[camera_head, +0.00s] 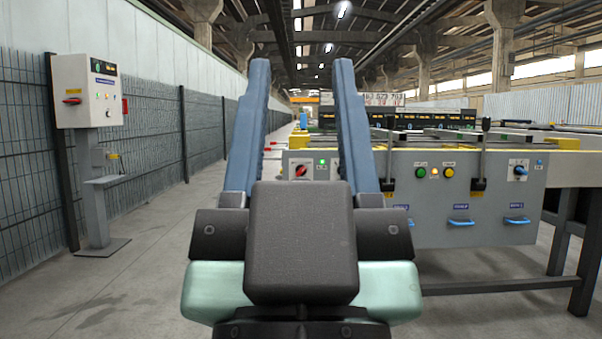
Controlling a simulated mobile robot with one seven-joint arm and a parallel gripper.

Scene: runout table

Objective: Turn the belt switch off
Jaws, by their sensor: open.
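My gripper (301,66) is in the middle foreground, with its two blue fingers apart and pointing ahead; nothing is between them. A red rotary switch (301,171) on a grey panel shows between the fingers, beyond them, next to a green light (322,162). The right finger hides part of that panel. A blue rotary switch (520,171) is on the long grey front panel (480,205) at the right. A red-handled switch (72,101) is on the grey cabinet (90,88) at the left. Labels are too small to read, so I cannot tell which one is the belt switch.
The cabinet's post (95,200) stands beside a dark mesh fence (30,150). The front panel bears green and yellow buttons, blue handles and upright black levers. Table legs (589,275) stand at the right. Open floor (150,270) lies at the left.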

